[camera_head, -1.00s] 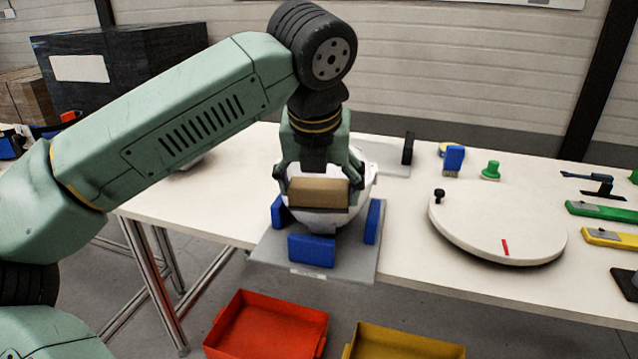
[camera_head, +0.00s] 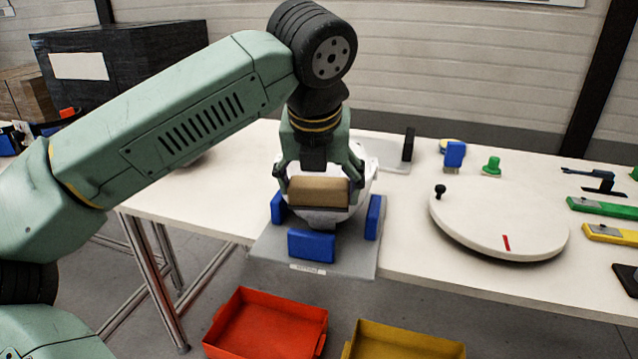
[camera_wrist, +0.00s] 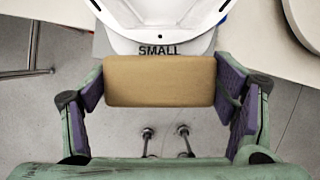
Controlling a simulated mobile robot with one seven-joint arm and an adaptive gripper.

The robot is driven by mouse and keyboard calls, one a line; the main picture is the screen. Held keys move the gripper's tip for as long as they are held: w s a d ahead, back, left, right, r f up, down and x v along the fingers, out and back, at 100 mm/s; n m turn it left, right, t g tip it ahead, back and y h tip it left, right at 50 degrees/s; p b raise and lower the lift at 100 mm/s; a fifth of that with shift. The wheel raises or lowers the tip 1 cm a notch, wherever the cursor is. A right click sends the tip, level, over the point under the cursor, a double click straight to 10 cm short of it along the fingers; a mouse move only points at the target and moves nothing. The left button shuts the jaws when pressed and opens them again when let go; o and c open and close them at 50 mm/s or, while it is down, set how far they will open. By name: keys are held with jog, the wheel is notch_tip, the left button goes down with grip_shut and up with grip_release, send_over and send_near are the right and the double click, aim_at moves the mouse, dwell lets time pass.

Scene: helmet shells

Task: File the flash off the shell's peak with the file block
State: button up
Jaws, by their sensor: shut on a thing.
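My gripper (camera_head: 319,186) is shut on the tan file block (camera_head: 318,192), with a finger at each end of it. In the wrist view the file block (camera_wrist: 160,81) spans between my gripper's pads (camera_wrist: 160,88). The white helmet shell (camera_head: 360,174) sits among blue supports on a grey plate, partly hidden behind my gripper and the block. In the wrist view the shell (camera_wrist: 160,20) lies just beyond the block, with the word SMALL on its near edge. The block is close to that edge; I cannot tell whether they touch.
Blue supports (camera_head: 311,245) stand on the grey plate (camera_head: 350,262) at the table's front edge. A red bin (camera_head: 265,325) and a yellow bin (camera_head: 400,343) are below. A white round turntable (camera_head: 495,222) and several tools lie to the right on the white table (camera_head: 410,262).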

jog(key=shift+f+b, duration=0.5)
jog(key=shift+f, duration=0.1)
jog(key=shift+d, duration=0.15)
jog(key=shift+s+d, duration=0.1)
jog(key=shift+d, duration=0.75)
jog(key=shift+a+f+b, duration=0.15)
jog(key=shift+a+b, duration=0.35)
jog(key=shift+a, duration=1.5)
jog(key=shift+d+b, duration=0.4)
jog(key=shift+d, duration=1.6)
jog(key=shift+a+f, duration=0.1)
jog(key=shift+a, duration=1.9)
jog(key=shift+d+b, duration=0.3)
jog(key=shift+d, duration=0.7)
